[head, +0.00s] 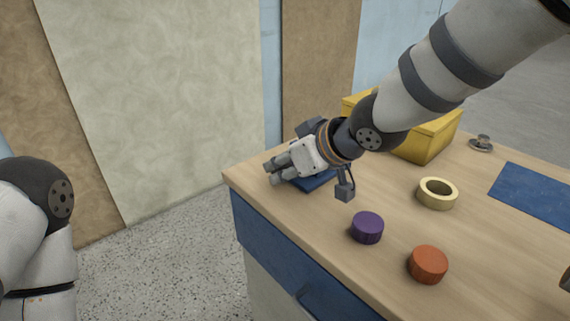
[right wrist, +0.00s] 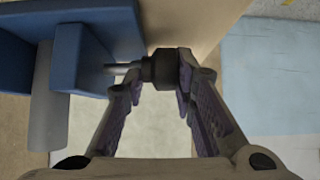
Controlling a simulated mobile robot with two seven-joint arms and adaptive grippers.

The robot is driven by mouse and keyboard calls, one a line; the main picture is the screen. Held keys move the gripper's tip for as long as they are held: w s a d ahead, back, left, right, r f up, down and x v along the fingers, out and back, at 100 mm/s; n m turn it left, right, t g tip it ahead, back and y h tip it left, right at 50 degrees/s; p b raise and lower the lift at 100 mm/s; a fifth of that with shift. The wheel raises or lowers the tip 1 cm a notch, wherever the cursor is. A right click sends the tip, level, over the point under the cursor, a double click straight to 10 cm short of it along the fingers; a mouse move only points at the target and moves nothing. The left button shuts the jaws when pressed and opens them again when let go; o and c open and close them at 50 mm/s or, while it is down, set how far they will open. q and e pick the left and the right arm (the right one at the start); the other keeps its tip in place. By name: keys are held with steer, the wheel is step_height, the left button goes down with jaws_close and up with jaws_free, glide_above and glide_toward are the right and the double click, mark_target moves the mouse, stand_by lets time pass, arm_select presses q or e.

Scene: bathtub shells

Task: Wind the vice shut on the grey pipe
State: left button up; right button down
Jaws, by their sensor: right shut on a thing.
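The blue vice (right wrist: 82,60) fills the upper left of the right wrist view. In the head view only a blue part of it (head: 319,183) shows beside my right gripper at the bench's left corner. The grey pipe (right wrist: 49,115) stands between the vice's blue jaws; I cannot tell whether both jaws touch it. A thin metal screw (right wrist: 122,69) runs from the vice to a dark knob (right wrist: 158,70). My right gripper (right wrist: 169,68) is shut on this knob; it also shows in the head view (head: 271,173). My left gripper is out of view.
On the wooden bench (head: 300,235) are a purple cylinder (head: 367,228), an orange cylinder (head: 428,265) and a cream tape ring (head: 437,193). A yellow box (head: 432,139), a small metal part (head: 481,144) and a blue mat (head: 535,195) are farther back and right.

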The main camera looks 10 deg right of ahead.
steer(key=shift+s+a+f+t+y, duration=0.2)
steer(key=shift+s+f+t+y, duration=0.1)
steer(key=shift+t+y, duration=0.3)
steer(key=c, duration=1.6)
jaws_free()
steer(key=shift+c, duration=0.2)
steer(key=shift+o, duration=0.8)
steer(key=shift+a, duration=0.15)
steer(key=shift+w+r, duration=0.1)
steer(key=shift+r, duration=0.05)
